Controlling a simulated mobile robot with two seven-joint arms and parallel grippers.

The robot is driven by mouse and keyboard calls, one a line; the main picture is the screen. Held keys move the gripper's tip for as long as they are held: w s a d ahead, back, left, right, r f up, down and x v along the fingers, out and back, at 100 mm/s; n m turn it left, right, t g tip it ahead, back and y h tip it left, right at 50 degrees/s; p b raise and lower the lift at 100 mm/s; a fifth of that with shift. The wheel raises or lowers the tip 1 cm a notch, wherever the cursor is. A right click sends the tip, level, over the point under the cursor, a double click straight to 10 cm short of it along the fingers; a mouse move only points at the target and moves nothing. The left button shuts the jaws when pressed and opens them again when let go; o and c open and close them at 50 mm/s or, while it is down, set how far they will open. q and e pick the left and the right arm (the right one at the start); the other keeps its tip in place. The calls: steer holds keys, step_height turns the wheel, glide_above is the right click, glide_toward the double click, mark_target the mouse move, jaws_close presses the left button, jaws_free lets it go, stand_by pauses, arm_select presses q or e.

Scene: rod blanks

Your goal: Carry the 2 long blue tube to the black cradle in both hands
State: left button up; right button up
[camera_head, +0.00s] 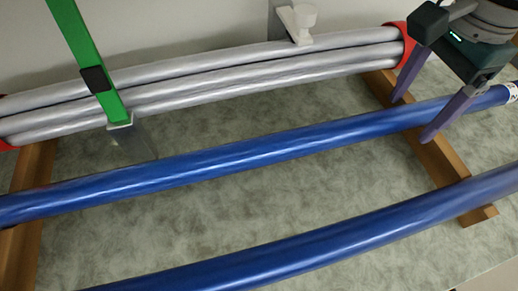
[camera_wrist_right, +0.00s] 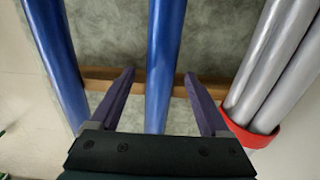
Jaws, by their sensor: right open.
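One long blue tube (camera_head: 250,153) lies across two wooden bars in the middle of the head view. A second blue tube (camera_head: 330,245) lies nearer, roughly parallel to it. My right gripper (camera_head: 412,120) is open at the right part of the middle tube, its purple fingers on either side. In the right wrist view, that tube (camera_wrist_right: 166,50) runs between the open fingers (camera_wrist_right: 159,75), with gaps on both sides. The other blue tube (camera_wrist_right: 52,55) is left of the fingers there. My left gripper and the black cradle are not in view.
Grey tubes (camera_head: 240,82) lie bundled behind, with a red band (camera_head: 408,42) at the right end. A green bar (camera_head: 78,40) stands over them at the left. Wooden bars (camera_head: 440,160) cross under the tubes. A white fitting (camera_head: 299,20) is at the back.

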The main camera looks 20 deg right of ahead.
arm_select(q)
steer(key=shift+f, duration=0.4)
arm_select(e)
steer(key=shift+f, duration=0.4)
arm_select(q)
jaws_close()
arm_select(e)
jaws_close()
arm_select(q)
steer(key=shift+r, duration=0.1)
